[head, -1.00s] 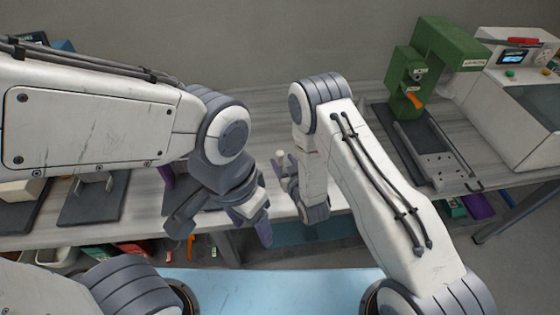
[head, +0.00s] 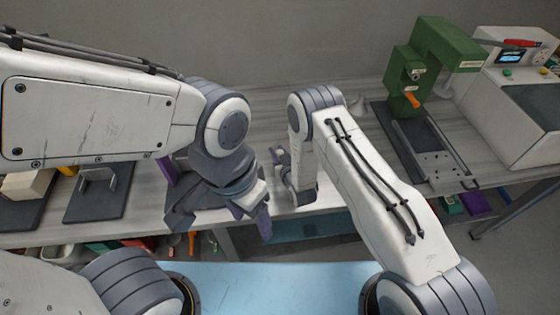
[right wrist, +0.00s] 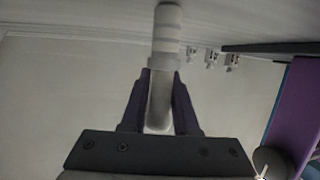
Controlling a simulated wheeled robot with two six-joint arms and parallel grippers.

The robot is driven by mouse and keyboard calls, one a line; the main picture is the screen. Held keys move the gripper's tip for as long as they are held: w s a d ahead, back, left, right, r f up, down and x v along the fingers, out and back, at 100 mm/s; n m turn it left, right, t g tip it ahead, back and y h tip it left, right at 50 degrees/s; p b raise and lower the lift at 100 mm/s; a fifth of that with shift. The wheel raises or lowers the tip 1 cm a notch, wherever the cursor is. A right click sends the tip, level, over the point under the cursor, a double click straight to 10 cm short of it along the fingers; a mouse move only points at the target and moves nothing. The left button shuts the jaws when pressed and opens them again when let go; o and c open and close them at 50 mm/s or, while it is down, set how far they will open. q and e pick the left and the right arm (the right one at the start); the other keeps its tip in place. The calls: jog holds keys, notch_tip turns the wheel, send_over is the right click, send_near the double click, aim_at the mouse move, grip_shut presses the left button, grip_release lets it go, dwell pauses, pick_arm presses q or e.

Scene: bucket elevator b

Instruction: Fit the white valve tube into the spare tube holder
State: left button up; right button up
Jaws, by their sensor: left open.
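The white valve tube (right wrist: 166,50) stands lengthwise between the two purple fingers of my right gripper (right wrist: 160,100) in the right wrist view. The fingers touch it on both sides, and its far end points away from the gripper. In the head view my right gripper (head: 281,160) is above the bench, and I cannot make out the tube there. My left gripper (head: 218,222) is open and empty at the front bench edge, left of and nearer than the right one. I cannot clearly identify the spare tube holder; my arms hide part of the bench.
A green press (head: 430,62) and a white machine (head: 515,95) stand at the right. A dark stand (head: 98,195) is at the left. A purple panel (right wrist: 295,110) shows at the right of the right wrist view.

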grip_shut()
jog(key=shift+r, duration=0.1)
